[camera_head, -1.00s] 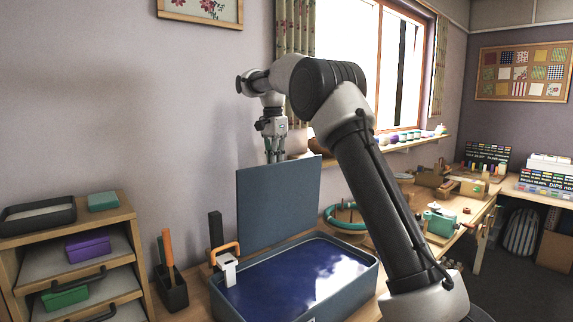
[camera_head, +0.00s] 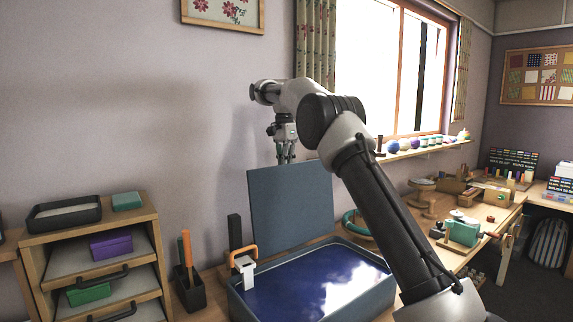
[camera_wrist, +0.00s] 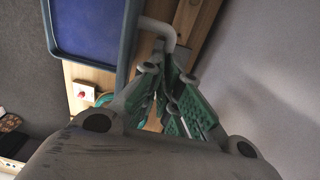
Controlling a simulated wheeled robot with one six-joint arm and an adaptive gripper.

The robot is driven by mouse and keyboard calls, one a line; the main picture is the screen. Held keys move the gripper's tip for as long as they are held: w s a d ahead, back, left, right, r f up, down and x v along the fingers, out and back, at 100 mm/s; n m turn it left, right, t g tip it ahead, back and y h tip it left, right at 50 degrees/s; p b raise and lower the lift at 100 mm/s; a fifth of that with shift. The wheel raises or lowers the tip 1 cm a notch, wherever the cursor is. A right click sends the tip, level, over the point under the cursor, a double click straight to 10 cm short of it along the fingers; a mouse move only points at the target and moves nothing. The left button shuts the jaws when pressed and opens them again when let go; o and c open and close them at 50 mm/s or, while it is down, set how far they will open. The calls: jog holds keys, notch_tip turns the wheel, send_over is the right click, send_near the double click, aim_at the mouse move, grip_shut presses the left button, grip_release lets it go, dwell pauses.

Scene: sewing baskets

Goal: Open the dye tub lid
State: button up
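The dye tub (camera_head: 330,308) holds dark blue liquid and stands at the bottom centre of the head view. Its lid (camera_head: 291,208) is raised, standing about upright at the tub's back edge. The tub (camera_wrist: 54,45) is at the upper left of the wrist view. There, a grey bent handle (camera_wrist: 155,25) runs from the lid edge (camera_wrist: 127,48) toward the green-padded fingers. My gripper (camera_head: 286,158) points down behind the lid's top edge, which hides its tips. In the wrist view my gripper (camera_wrist: 170,75) is at the handle's end; its grip on it is unclear.
An orange and white clip-like item (camera_head: 243,262) sits at the tub's left rim, beside a dark holder (camera_head: 190,289) with upright tools. A drawer unit (camera_head: 150,255) stands at left. A green ring (camera_head: 358,224) and other workbench items are at right. The wall is close behind.

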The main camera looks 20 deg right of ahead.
jog(key=o, duration=0.3)
jog(key=shift+s+a+f+g, duration=0.1)
jog(key=shift+f+g, duration=0.05)
jog(key=shift+f, duration=0.5)
jog(key=shift+s+a+f+g, duration=0.1)
jog(key=shift+f+g, duration=0.05)
jog(key=shift+f, duration=0.45)
jog(key=shift+o, duration=0.2)
jog(key=shift+w+d, duration=0.1)
jog(key=shift+w, duration=0.2)
jog(key=shift+s+r, duration=0.1)
jog(key=shift+r, duration=0.05)
